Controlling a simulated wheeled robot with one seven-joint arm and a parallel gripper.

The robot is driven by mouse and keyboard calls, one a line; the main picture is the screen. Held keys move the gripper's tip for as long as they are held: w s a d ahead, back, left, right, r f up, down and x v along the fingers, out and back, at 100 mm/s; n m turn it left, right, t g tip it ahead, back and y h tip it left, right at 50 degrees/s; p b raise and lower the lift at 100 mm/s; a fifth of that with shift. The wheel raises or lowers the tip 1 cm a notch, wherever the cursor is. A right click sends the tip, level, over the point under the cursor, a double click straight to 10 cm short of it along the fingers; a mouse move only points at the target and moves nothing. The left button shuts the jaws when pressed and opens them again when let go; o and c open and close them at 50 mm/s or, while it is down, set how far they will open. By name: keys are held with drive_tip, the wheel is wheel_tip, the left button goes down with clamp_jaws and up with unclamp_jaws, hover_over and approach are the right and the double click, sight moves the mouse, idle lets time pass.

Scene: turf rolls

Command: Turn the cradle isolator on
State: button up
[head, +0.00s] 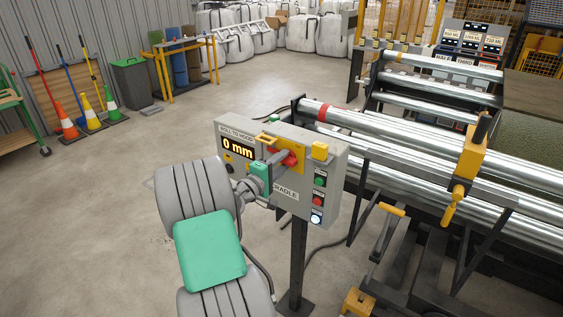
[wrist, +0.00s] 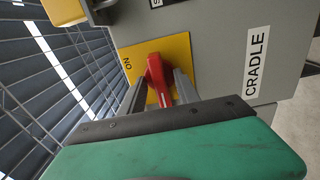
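The cradle isolator is a red rotary handle (head: 290,157) on a yellow plate (head: 270,143), on the front of a grey control box (head: 335,155). In the wrist view the red handle (wrist: 158,75) stands between my two grey fingers, with the ON mark on the plate to its left. The handle does not point at ON; it lies roughly across that direction. My gripper (head: 276,158) is at the handle, its fingers (wrist: 162,84) open on either side of it. A narrow gap shows beside the handle; contact is hard to tell. My gripper partly hides the handle in the head view.
The box also carries a "0 mm" display (head: 238,148), a yellow block (head: 320,150), a green button (head: 320,181), a red button (head: 318,201) and a white button (head: 316,218). Steel rollers (head: 430,145) stand right behind. Open floor (head: 90,220) lies left.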

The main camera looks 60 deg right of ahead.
drive_tip(key=shift+c, duration=0.4)
clamp_jaws()
drive_tip(key=shift+f+m+b, duration=0.15)
drive_tip(key=shift+m+b, duration=0.15)
drive_tip(key=shift+b, duration=0.35)
drive_tip(key=m+b, duration=1.7)
drive_tip(key=b, duration=1)
drive_tip(key=shift+m, duration=0.3)
